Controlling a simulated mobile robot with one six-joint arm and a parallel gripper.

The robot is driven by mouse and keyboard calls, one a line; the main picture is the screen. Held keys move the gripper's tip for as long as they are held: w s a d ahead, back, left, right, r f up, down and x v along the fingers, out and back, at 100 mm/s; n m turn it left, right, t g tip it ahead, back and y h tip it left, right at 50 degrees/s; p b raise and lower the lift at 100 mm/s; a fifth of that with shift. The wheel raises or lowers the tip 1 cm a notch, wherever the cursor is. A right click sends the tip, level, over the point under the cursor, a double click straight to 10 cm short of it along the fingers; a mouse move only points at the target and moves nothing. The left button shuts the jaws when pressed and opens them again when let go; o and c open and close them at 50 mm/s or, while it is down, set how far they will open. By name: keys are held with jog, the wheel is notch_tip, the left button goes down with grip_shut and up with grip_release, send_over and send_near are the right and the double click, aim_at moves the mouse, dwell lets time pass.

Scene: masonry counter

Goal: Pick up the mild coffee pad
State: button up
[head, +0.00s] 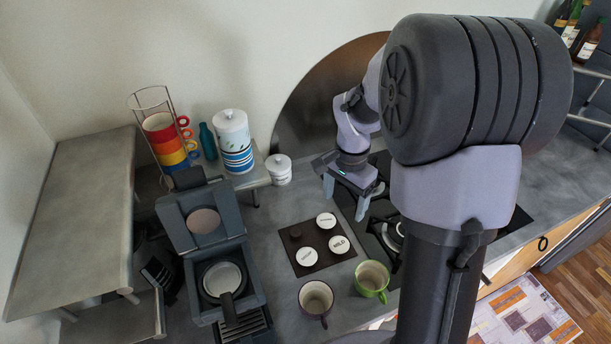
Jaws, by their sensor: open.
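The mild coffee pad (339,244) is a white disc with dark lettering that reads "MILD". It sits at the right side of a dark square tray (308,268) on the counter. Two other white labelled pads, one at the back (326,220) and one at the front left (307,257), sit on the same tray; their labels are too small to read surely. The tray's back-left spot looks dark and empty. My gripper (354,207) is open and empty, fingers pointing down, above the counter behind and to the right of the tray, apart from the pads.
A coffee machine (217,245) with its lid raised stands left of the tray. A purple mug (315,299) and a green mug (371,279) stand in front. A dark hob (385,205) lies to the right. Stacked coloured cups (166,140) and white canisters (233,140) stand behind.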

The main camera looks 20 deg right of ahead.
jog(key=b, duration=0.4)
send_over(339, 244)
notch_tip(339, 244, down, 13)
jog(key=shift+s+f, duration=0.1)
notch_tip(339, 244, down, 5)
jog(key=shift+r+b, duration=0.15)
jog(key=shift+b, duration=0.25)
jog(key=shift+f+b, duration=0.2)
jog(key=shift+b, duration=0.15)
jog(key=shift+c, duration=0.3)
